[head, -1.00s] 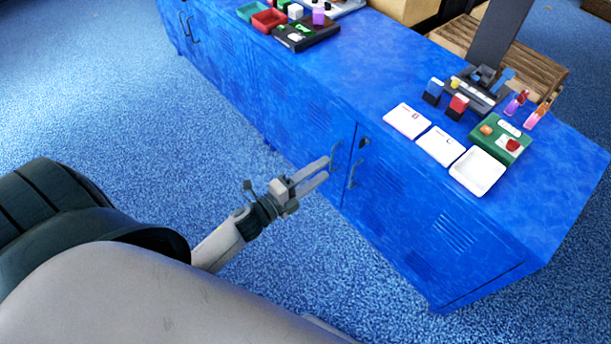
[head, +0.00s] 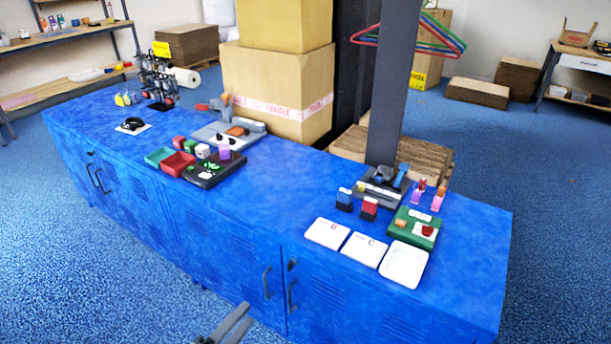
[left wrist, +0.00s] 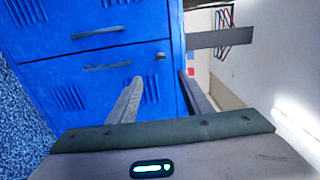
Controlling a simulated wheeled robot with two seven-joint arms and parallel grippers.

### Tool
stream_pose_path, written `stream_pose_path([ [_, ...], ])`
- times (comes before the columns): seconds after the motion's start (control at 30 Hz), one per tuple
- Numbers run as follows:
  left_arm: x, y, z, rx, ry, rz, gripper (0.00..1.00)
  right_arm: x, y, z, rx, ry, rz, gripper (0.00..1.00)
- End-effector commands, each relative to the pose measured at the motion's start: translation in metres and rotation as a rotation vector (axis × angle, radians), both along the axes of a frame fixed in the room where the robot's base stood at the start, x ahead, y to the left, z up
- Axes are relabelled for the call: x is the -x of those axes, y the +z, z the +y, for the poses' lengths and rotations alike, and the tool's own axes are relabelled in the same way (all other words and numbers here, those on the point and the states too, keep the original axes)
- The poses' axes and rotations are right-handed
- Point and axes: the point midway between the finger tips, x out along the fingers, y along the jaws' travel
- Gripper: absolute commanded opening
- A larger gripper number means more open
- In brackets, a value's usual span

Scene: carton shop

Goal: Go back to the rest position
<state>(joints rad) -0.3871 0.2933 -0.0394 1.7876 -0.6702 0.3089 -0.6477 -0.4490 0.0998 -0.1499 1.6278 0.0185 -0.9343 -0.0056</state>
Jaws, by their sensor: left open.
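My left gripper (head: 230,326) shows at the bottom edge of the head view, with only its fingers in sight. It is in front of the blue cabinet (head: 225,255), below the top and near the door handles. In the left wrist view the two fingers (left wrist: 160,95) stand apart with nothing between them, and the cabinet doors (left wrist: 95,65) lie beyond. My left gripper is open and empty. My right gripper is in neither view.
The cabinet top holds white trays (head: 404,264), a green board (head: 413,228), and a black board (head: 214,170) with red and teal trays. A dark post (head: 388,90) and cartons (head: 275,90) stand behind. Blue floor (head: 60,290) in front is clear.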

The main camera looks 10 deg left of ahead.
Motion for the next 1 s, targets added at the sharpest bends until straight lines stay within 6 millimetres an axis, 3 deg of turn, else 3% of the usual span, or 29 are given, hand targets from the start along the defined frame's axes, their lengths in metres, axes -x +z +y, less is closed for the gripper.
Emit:
stream_pose_path([
  [0.13,0.000,-0.009,0.002,0.034,0.020,0.035,0.45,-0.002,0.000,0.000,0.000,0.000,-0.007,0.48],
  [0.23,0.002,-0.028,0.005,0.114,0.066,0.111,0.45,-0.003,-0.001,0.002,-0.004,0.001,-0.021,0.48],
  [0.37,0.011,-0.076,0.010,0.289,0.174,0.283,0.45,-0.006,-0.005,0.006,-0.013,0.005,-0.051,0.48],
  [0.47,0.029,-0.126,0.010,0.461,0.291,0.455,0.45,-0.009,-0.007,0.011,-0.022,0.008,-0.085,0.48],
  [0.57,0.059,-0.180,0.003,0.636,0.425,0.640,0.45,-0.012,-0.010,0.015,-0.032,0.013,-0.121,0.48],
  [0.7,0.112,-0.246,-0.018,0.856,0.622,0.882,0.45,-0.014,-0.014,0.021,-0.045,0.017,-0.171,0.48],
  [0.83,0.161,-0.288,-0.040,1.000,0.779,1.056,0.45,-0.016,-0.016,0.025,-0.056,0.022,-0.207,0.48],
  [1.0,0.202,-0.315,-0.061,1.101,0.910,1.185,0.45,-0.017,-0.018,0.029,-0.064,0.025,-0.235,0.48],
])
